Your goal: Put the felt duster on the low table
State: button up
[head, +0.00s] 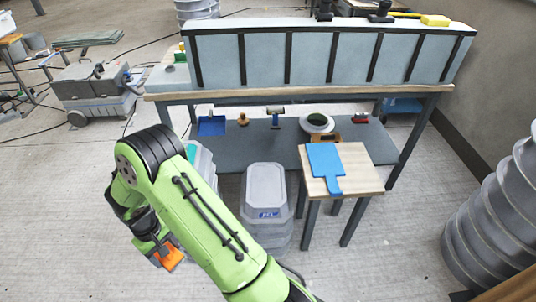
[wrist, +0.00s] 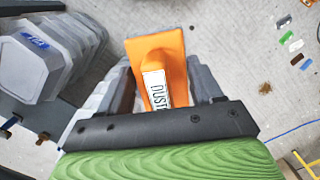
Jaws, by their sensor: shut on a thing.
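The felt duster (wrist: 172,48) is orange, with a white label on its handle reading "DUST", partly hidden by my gripper. My gripper (wrist: 162,88) is shut on the duster, one finger on each side of it. In the head view the orange duster (head: 169,258) hangs from my gripper (head: 155,247) at the lower left, above the concrete floor. The low table (head: 364,175) has a pale wooden top and dark legs. It stands right of centre, well to the right of my gripper. A blue board with a handle (head: 325,160) lies on its left part.
Stacked grey lidded bins (head: 266,190) stand between my arm and the low table. A long workbench (head: 300,93) with a lower shelf (head: 250,150) holding several small items is behind. Ribbed ducting (head: 495,220) stands at right. The low table's right side is bare.

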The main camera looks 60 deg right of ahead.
aim_at(365, 178)
jog(key=k+l+u, duration=0.4)
jog(key=k+l, duration=0.25)
jog(key=l, duration=0.3)
jog(key=k+l+u, duration=0.4)
jog(key=k+l, duration=0.35)
jog(key=k+l+u, duration=0.1)
jog(key=l, duration=0.25)
jog(key=k+l+u, duration=0.2)
jog(key=k+l, duration=0.15)
jog(key=l, duration=0.25)
